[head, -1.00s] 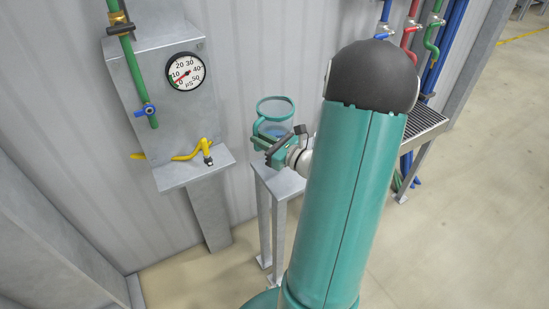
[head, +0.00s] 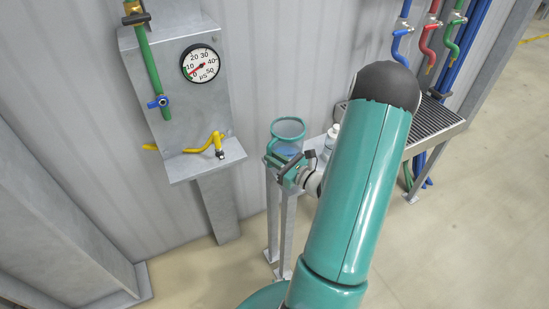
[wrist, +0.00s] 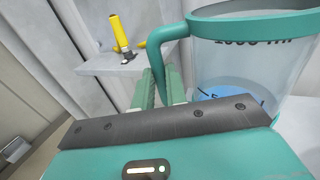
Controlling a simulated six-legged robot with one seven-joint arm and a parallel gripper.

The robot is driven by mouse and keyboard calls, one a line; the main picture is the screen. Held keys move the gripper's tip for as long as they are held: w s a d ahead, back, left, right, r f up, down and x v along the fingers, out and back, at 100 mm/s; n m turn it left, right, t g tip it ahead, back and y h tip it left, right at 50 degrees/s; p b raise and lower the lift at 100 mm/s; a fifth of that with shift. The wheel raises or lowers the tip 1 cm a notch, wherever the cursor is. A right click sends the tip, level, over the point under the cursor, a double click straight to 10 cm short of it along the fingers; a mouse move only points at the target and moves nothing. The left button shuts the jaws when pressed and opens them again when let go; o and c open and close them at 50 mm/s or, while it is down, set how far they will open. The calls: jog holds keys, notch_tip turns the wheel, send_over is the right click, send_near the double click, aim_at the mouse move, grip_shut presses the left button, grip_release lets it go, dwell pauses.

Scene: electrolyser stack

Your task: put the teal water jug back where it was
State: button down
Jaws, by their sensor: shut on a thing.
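The teal water jug (head: 289,130) is a clear vessel with a teal rim and handle, and it looks upright. In the wrist view the jug (wrist: 250,65) fills the upper right, with dark print and a blue patch low on it. My gripper (head: 282,170) is shut on the jug's handle; its fingers (wrist: 165,88) meet the handle's lower part. The jug shows above a narrow grey stand (head: 287,215); whether it touches the stand's top is hidden by my gripper and arm.
A white bottle (head: 331,139) stands just right of the jug, partly behind my arm. A grated bench (head: 430,118) is at the right, below coloured pipes. Floor at the right is clear.

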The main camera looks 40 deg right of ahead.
jog(key=c, duration=1.4)
grip_release()
jog(key=shift+f, duration=0.1)
jog(key=shift+c, duration=0.2)
